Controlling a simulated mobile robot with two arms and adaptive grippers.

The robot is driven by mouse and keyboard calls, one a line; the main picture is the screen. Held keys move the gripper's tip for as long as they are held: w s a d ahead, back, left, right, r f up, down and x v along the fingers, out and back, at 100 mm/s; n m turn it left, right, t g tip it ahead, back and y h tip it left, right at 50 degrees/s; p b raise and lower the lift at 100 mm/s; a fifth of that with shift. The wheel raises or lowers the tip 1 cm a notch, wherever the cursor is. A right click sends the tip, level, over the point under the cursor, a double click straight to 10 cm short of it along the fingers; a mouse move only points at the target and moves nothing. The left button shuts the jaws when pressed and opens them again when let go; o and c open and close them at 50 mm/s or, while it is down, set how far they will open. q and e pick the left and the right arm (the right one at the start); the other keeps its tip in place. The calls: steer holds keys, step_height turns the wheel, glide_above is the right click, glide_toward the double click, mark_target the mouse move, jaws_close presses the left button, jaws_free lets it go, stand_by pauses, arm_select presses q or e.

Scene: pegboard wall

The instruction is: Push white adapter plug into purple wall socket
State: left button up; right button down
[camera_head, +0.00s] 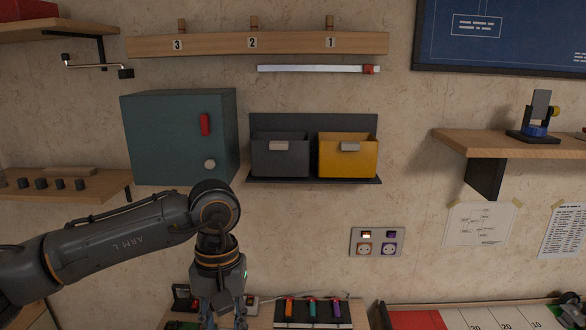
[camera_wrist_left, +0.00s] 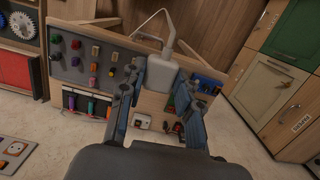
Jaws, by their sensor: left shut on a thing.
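The white adapter plug (camera_wrist_left: 162,75) is between the fingers of my left gripper (camera_wrist_left: 160,92) in the left wrist view, with its pale cable rising from it. The left gripper is shut on it. In the head view my left gripper (camera_head: 224,312) points down at the bottom edge, over the bench, and its fingertips are cut off. The adapter cannot be made out there. The purple wall socket (camera_head: 389,249) is the right one on the wall plate, beside an orange socket (camera_head: 364,249). The gripper is well left of and below it. My right gripper is not in view.
A shelf with a grey bin (camera_head: 280,158) and a yellow bin (camera_head: 347,158) is above the sockets. A teal cabinet (camera_head: 180,138) hangs above my left arm. A rack with coloured items (camera_head: 312,312) stands on the bench. The wall around the sockets is clear.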

arm_select(q)
steer(key=s+a+f, duration=0.4)
steer(key=s+a, duration=0.1)
steer(key=a, duration=0.3)
steer(key=shift+f, duration=0.35)
